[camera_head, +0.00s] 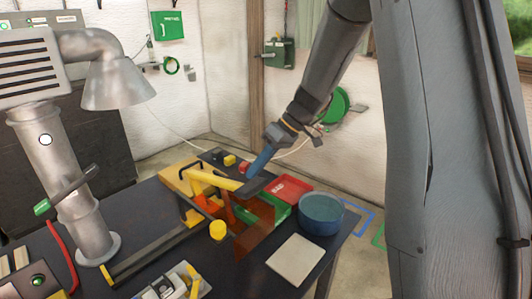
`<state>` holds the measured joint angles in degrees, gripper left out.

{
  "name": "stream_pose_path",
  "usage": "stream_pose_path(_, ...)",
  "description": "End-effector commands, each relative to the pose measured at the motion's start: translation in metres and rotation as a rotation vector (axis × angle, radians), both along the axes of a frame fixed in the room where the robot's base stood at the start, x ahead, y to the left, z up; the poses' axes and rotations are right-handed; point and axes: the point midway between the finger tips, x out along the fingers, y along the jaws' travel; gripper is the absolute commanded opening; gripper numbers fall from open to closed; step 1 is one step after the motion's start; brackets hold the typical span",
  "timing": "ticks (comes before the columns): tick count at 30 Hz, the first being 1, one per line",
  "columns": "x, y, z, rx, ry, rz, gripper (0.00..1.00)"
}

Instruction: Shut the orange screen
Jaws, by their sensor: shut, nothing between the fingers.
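The orange screen (257,238) is a see-through, brownish-orange panel. It stands steeply on the dark table, just right of a yellow knob (217,230) and below the yellow bar (214,180). Its hinge and exact angle are hard to make out. My gripper (254,172) comes down from the upper right, with blue fingers shut and empty. Its tips are above and behind the screen, close to the dark right end of the yellow bar. I cannot tell whether they touch it.
A blue pot (321,214) and a pale square plate (295,259) sit right of the screen. A red box (292,188) lies behind. A grey metal duct (73,190) rises at left. Clutter stands at the front; the table (150,213) has bare room at left.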

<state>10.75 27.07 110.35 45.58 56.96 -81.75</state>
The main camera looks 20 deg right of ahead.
Motion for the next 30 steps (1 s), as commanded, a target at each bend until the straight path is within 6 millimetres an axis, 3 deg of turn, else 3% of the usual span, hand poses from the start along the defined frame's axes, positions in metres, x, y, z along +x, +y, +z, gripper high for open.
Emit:
stream_pose_path(1,-0.001,0.007,-0.007,0.001,0.005,0.001,0.00)
stream_pose_path(9,-0.020,0.033,-0.005,0.000,0.002,0.000,0.00)
stream_pose_path(25,-0.023,0.039,-0.006,-0.001,0.001,0.000,0.00)
stream_pose_path(30,-0.028,0.051,-0.007,0.000,0.000,-0.002,0.00)
